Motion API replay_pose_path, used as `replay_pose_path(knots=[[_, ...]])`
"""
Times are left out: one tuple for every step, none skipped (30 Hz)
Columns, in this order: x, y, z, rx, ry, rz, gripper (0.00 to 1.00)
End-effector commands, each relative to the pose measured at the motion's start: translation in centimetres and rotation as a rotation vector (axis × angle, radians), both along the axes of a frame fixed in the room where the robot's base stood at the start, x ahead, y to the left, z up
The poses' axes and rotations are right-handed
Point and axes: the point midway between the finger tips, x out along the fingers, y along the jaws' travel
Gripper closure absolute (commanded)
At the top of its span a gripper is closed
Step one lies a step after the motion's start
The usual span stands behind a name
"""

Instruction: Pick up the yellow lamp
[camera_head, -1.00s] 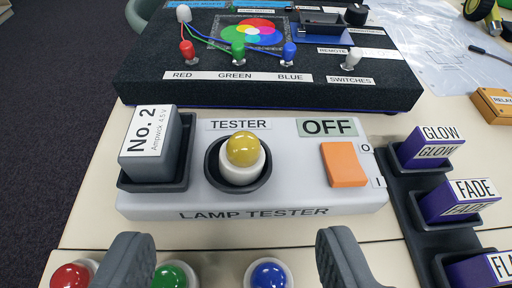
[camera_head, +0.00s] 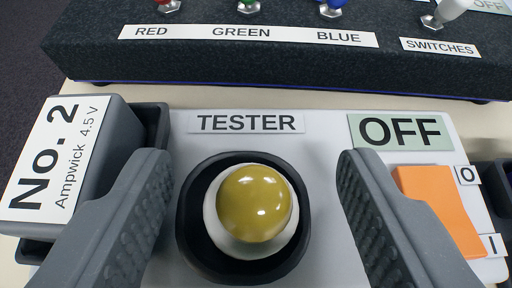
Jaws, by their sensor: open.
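The yellow lamp (camera_head: 254,203) has a glossy dome on a white base and sits in a round black socket (camera_head: 190,225) on the light grey lamp tester (camera_head: 325,135). My gripper (camera_head: 253,165) is open, with one dark grey finger on each side of the lamp. The left finger is near the socket's left side, and the right finger is between the socket and the orange switch. Neither finger visibly touches the lamp, and gaps show on both sides.
A grey battery block (camera_head: 75,160) labelled No. 2 stands close to the left finger. The orange switch (camera_head: 440,205) lies beside the right finger, under an OFF label (camera_head: 400,131). A black box (camera_head: 270,65) with red, green, blue and white-tipped switches stands behind the tester.

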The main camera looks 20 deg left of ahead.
Motion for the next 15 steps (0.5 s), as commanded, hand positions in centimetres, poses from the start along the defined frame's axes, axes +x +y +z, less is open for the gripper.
replay_pose_path(knots=[[0.02, 0.01, 0.00, 0.000, 0.000, 0.000, 0.45], [0.02, 0.00, 0.00, 0.000, 0.000, 0.000, 0.45], [0.00, -0.01, 0.02, 0.000, 0.000, 0.000, 0.45], [-0.01, -0.01, 0.02, 0.000, 0.000, 0.000, 0.45], [-0.01, -0.02, 0.02, 0.001, 0.000, 0.000, 0.45], [-0.01, -0.03, 0.02, 0.000, 0.000, -0.001, 0.54], [-0.02, -0.04, 0.02, 0.000, 0.000, -0.001, 0.62], [-0.02, -0.04, 0.02, 0.000, 0.000, -0.001, 0.70], [-0.03, -0.04, 0.01, 0.000, 0.000, -0.001, 0.81], [-0.03, -0.05, 0.02, 0.000, 0.000, -0.001, 0.90], [-0.04, -0.06, 0.02, 0.000, 0.000, -0.001, 0.92], [-0.04, -0.07, 0.02, 0.000, 0.000, -0.001, 0.93], [-0.04, -0.07, 0.02, 0.000, 0.000, -0.001, 0.93], [-0.04, -0.07, 0.02, 0.000, 0.000, -0.001, 0.93], [-0.04, -0.07, 0.01, 0.000, 0.000, -0.001, 0.96]])
